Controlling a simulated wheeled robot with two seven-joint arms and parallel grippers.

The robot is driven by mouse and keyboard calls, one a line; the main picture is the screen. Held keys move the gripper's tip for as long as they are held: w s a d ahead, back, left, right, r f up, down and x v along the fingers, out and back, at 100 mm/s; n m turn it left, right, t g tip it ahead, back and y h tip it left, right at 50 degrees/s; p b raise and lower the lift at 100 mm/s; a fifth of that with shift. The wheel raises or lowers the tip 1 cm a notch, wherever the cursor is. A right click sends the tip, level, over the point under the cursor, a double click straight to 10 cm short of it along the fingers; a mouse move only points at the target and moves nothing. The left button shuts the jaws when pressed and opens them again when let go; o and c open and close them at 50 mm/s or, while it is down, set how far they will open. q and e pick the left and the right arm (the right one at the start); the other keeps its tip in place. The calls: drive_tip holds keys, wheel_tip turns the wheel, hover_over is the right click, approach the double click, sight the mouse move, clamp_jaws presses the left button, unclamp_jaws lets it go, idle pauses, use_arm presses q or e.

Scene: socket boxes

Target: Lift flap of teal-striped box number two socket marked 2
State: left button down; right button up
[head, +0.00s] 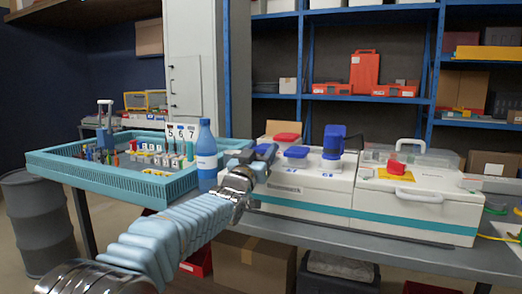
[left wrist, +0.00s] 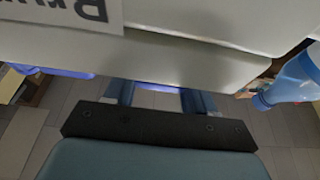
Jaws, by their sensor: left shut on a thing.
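The white box with a teal stripe (head: 325,218) stands on the bench; its top carries sockets with coloured flaps. One blue flap (head: 334,138) stands raised over its socket. Another blue flap (head: 296,152) lies lower to its left. My left gripper (head: 266,152) is at the box's left end, beside the lower flap. In the left wrist view the fingers (left wrist: 158,96) reach under the edge of a white box part (left wrist: 190,65), with a strip of blue between them. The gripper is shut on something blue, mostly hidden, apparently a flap. The socket numbers are too small to read.
A blue bottle (head: 206,155) stands close left of my left gripper and shows in the left wrist view (left wrist: 295,80). A teal tray (head: 105,188) holds small parts. A second white box (head: 420,197) with a handle stands to the right. Shelves (head: 375,98) are behind.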

sight(263, 147)
use_arm(q)
wheel_tip(263, 147, up, 2)
drive_tip(key=g+p, duration=0.2)
drive_tip(key=p, duration=0.2)
drive_tip(key=shift+w+r+y, duration=0.15)
drive_tip(key=shift+y, duration=0.25)
drive_tip(key=shift+w+r+g, duration=0.2)
drive_tip(key=shift+r+g, duration=0.05)
drive_tip(key=shift+g, duration=0.55)
drive_tip(key=shift+w+d+r+g+y, duration=0.1)
drive_tip(key=shift+w+r+g+y, duration=0.15)
drive_tip(key=shift+g, duration=0.4)
drive_tip(key=shift+w+d+r+g+y, duration=0.1)
drive_tip(key=shift+r+g+y, duration=0.2)
drive_tip(key=shift+g, duration=0.35)
drive_tip(key=c, duration=0.5)
unclamp_jaws()
drive_tip(key=shift+s, duration=0.1)
drive_tip(key=b+v, duration=0.4)
drive_tip(key=v, duration=0.9)
drive_tip(key=shift+s+r, duration=0.15)
drive_tip(key=shift+s, duration=0.1)
